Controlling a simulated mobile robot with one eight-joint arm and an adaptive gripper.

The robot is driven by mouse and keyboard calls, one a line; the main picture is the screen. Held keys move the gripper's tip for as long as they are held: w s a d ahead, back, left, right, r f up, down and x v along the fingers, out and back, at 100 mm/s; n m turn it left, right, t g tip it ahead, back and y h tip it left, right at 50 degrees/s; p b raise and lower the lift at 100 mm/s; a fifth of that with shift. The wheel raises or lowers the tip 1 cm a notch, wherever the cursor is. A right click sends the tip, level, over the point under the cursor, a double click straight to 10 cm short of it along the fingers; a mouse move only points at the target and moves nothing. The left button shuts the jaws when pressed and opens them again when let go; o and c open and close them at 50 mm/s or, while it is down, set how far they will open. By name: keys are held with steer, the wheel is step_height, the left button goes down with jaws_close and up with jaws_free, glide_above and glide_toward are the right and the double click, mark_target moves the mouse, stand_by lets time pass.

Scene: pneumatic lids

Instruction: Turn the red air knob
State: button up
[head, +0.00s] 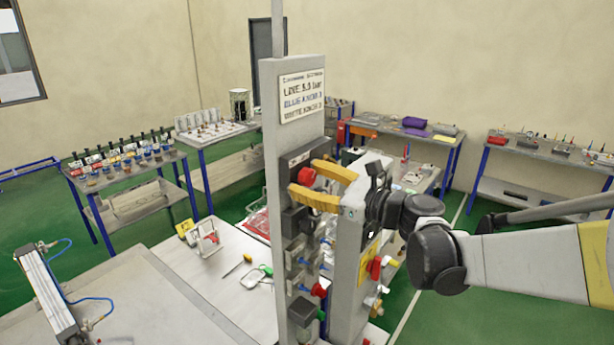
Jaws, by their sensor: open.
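A red knob (307,176) sits on the upper part of a grey upright panel (276,130). My gripper (302,178) comes in from the right with its two yellow fingers apart, one above and one below this knob. The knob shows between the fingertips; I cannot tell whether either finger touches it. A second red knob (319,290) sits lower on the same panel, above a green one (320,315). Another red knob (375,268) is on a second grey panel (350,270) at the right. My gripper and arm hide part of that second panel.
A sign (302,95) with text about line pressure and knobs is on the panel top. A white table (215,260) with small tools stands left of the panel. Benches with parts line the walls.

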steer(key=shift+w, duration=0.1)
steer(key=c, duration=1.2)
